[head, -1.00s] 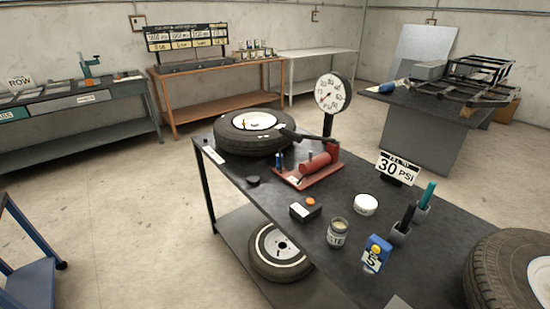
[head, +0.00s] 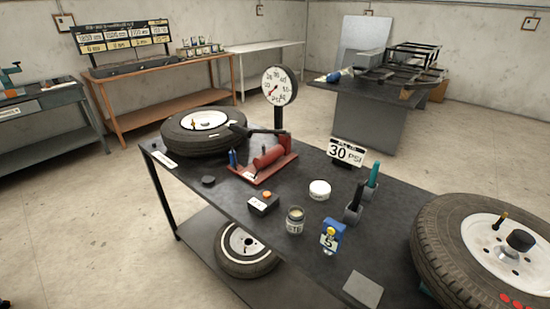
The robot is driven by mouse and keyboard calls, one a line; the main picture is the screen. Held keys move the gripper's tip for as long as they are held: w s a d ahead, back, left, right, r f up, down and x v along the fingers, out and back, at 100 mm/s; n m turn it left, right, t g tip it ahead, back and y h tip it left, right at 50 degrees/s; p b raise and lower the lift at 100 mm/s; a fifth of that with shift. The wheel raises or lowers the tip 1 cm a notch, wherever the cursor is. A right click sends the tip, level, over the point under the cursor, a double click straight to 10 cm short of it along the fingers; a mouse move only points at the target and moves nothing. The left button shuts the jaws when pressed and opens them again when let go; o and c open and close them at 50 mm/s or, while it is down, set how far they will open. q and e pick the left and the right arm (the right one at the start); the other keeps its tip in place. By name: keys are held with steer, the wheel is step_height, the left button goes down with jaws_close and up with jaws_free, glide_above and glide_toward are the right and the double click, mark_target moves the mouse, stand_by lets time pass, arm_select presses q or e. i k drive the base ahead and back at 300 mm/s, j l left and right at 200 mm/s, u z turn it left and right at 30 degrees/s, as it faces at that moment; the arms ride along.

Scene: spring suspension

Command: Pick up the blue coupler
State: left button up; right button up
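A small blue upright piece (head: 232,158), which looks like the blue coupler, stands at the left end of the red pump (head: 268,158) on the dark workbench (head: 225,192). It is small in the picture, and I cannot tell whether it sits on the pump's red base or beside it. Neither of my grippers shows in the head view.
A tire (head: 203,133) lies behind the pump, near the round gauge (head: 279,86). A black box with an orange button (head: 263,204), a jar (head: 295,220), a white lid (head: 319,190) and a blue box (head: 332,237) stand nearer. A large wheel (head: 450,250) fills the right end.

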mark_target(232, 165)
steer(key=i+j+z, duration=0.1)
steer(key=j+z, duration=0.15)
steer(key=z, duration=0.15)
steer(key=j+z, duration=0.6)
steer(key=z, duration=0.25)
steer(key=j+z, duration=0.4)
steer(key=k+j+z, duration=0.1)
steer(key=z, duration=0.3)
